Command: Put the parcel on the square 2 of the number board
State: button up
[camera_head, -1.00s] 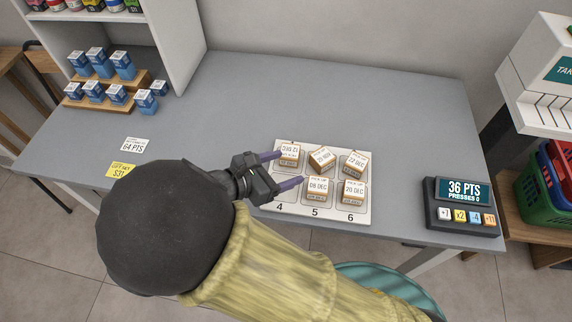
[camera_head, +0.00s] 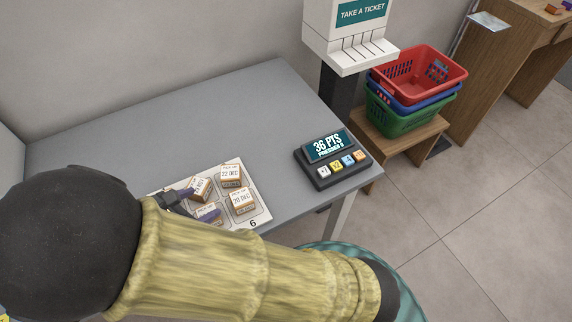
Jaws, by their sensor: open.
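The white number board (camera_head: 260,216) lies on the grey counter, partly hidden by my arm; only its numeral 6 is readable. Small white-topped, brown-sided parcels stand on it: a turned one (camera_head: 202,187) in the back row, one marked 22 DEC (camera_head: 231,174) to its right, one marked 20 DEC (camera_head: 242,200) above the 6, and a partly covered one (camera_head: 207,220) in front. Which is the task's parcel, I cannot tell. My gripper (camera_head: 197,203) is open, its purple fingers over the board by the turned and the covered parcels. The board's left part and square 2's numeral are hidden.
A points keypad (camera_head: 331,160) reading 36 PTS stands right of the board near the counter's edge. Behind it is a white ticket dispenser (camera_head: 352,38) on a dark post. Stacked baskets (camera_head: 415,78) sit on a wooden stand. The back of the counter (camera_head: 200,120) is clear.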

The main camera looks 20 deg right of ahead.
jog(key=d+m+g+y, duration=0.1)
jog(key=d+m+g, duration=0.1)
jog(key=d+m, duration=0.1)
jog(key=d+m+g+y, duration=0.1)
jog(key=d+m+g, duration=0.1)
jog(key=d+m, duration=0.2)
jog(key=w+d+m+g+y, duration=0.1)
jog(key=d+m+g, duration=0.1)
jog(key=d, duration=0.3)
jog(key=shift+d+f+m+g, duration=0.15)
jog(key=shift+d+m+g, duration=0.15)
jog(key=shift+m, duration=0.5)
jog(key=d+r+m+t+y, duration=0.1)
jog(key=d+r+m+y, duration=0.1)
jog(key=d+m, duration=0.4)
jog(key=d+r+m+y, duration=0.2)
jog(key=d+m, duration=0.4)
jog(key=m, duration=0.2)
jog(key=shift+s+d+r+m+t+y, duration=0.15)
jog(key=shift+d+r+m+t+y, duration=0.15)
jog(key=shift+r+t+y, duration=0.1)
jog(key=shift+c, duration=0.5)
